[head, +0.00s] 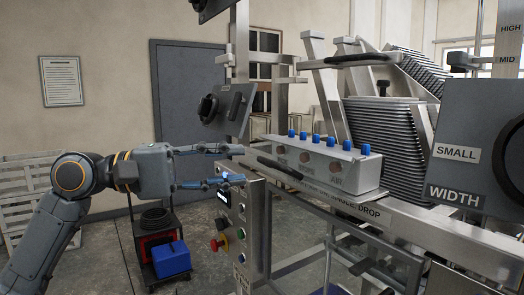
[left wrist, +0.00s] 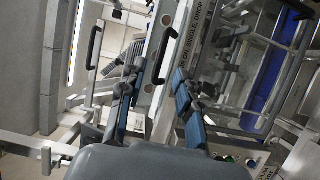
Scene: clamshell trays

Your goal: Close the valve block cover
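The valve block (head: 312,165) is a long metal box with several blue knobs on top and round brownish spots and labels on its sloped front. A black bar handle (head: 280,168) sits low along its front left; it appears to belong to the cover, but the cover's own edges and angle are unclear. My left gripper (head: 228,167) is open and empty, left of the handle and apart from it in the head view. In the left wrist view the open fingers (left wrist: 156,82) point toward a black handle (left wrist: 162,56). My right gripper is not in view.
A control box (head: 240,225) with a red button stands below my left gripper. A dark plate with a black knob (head: 208,108) hangs above it. A stack of trays (head: 388,125) stands behind the valve block. A "SMALL WIDTH" panel (head: 470,160) is at right.

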